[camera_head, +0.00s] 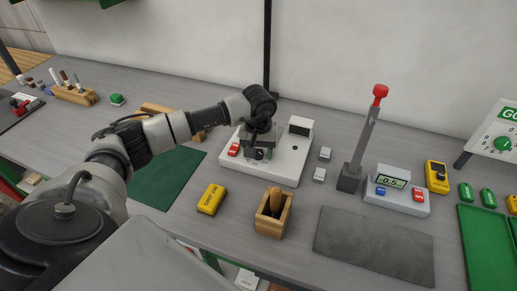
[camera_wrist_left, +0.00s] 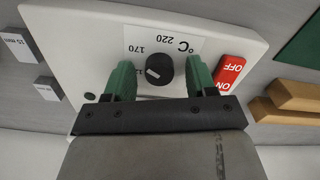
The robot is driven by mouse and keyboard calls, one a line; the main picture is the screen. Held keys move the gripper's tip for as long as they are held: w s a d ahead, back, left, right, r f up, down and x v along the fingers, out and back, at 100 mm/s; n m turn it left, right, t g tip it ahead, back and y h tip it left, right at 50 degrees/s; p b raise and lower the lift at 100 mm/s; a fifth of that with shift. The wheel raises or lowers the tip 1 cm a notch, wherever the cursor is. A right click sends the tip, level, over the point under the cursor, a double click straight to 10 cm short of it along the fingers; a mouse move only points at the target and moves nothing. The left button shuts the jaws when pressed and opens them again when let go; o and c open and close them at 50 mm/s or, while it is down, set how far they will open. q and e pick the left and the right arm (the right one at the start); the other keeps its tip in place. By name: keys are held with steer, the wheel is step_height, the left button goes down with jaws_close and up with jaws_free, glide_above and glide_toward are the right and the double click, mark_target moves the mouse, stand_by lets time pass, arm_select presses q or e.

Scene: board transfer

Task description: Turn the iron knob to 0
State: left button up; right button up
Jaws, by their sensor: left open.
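The iron knob (camera_wrist_left: 159,70) is a round black dial with a white mark, on a white station (camera_wrist_left: 85,25) with a °C scale. The scale reads 170 and 220, with another number partly hidden beside the knob. The white mark points left toward that number in the wrist view. My left gripper (camera_wrist_left: 161,75) is open, its green fingers on either side of the knob with a gap on each side. In the head view the station (camera_head: 290,165) stands mid-table under my left gripper (camera_head: 260,153), which largely hides the knob. My right gripper is not in view.
A red ON/OFF switch (camera_wrist_left: 230,72) sits beside the scale. Near the station are a yellow box (camera_head: 211,199), a wooden holder (camera_head: 273,215), small white blocks (camera_head: 320,175) and a green mat (camera_head: 165,180). A lever with a red top (camera_head: 380,92) stands to the right.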

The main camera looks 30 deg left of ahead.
arm_select(q)
steer(key=shift+c, duration=2.2)
steer(key=c, duration=0.5)
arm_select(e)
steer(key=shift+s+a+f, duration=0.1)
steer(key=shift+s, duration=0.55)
